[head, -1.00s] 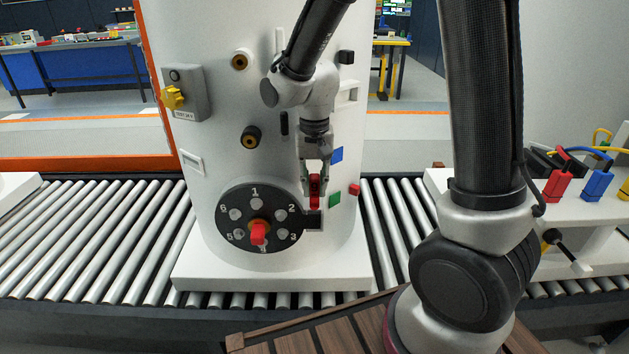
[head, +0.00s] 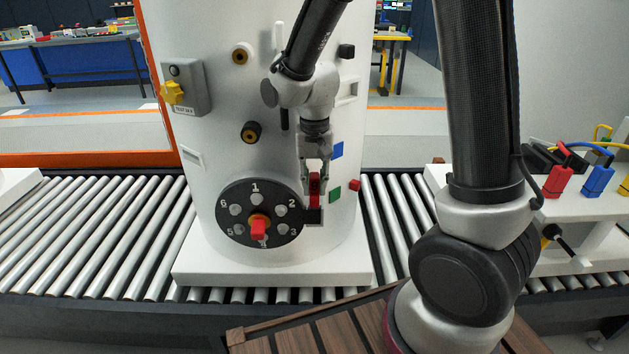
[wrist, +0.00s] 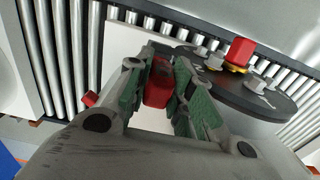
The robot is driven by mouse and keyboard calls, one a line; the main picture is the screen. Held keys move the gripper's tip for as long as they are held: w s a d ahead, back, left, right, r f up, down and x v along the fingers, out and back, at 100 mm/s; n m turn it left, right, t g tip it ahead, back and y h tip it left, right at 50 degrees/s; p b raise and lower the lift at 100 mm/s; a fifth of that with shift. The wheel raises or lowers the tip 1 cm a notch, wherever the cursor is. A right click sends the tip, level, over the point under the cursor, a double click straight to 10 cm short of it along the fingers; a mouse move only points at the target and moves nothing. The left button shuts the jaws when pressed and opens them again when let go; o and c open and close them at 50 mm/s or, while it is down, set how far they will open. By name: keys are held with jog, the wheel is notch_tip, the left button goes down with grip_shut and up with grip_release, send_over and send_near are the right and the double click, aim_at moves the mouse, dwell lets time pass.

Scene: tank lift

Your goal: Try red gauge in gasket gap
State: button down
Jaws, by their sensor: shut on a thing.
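My gripper (head: 315,172) is shut on the red gauge (head: 315,188), in front of the white tank's lower right side. In the wrist view, the gauge (wrist: 158,88) sits between the green finger pads. In the head view, the gauge's lower end meets the top of a small black block (head: 314,216) at the right edge of the dark numbered disk (head: 236,224). I cannot tell whether the gauge's tip is inside a gap there. The gap itself is hidden.
Green (head: 335,195), blue (head: 338,150) and red (head: 355,185) blocks stick out of the tank on the right. The tank's white base (head: 270,272) rests on rollers (head: 95,235).

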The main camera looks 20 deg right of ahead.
jog(key=shift+s, duration=0.1)
jog(key=shift+r, duration=4)
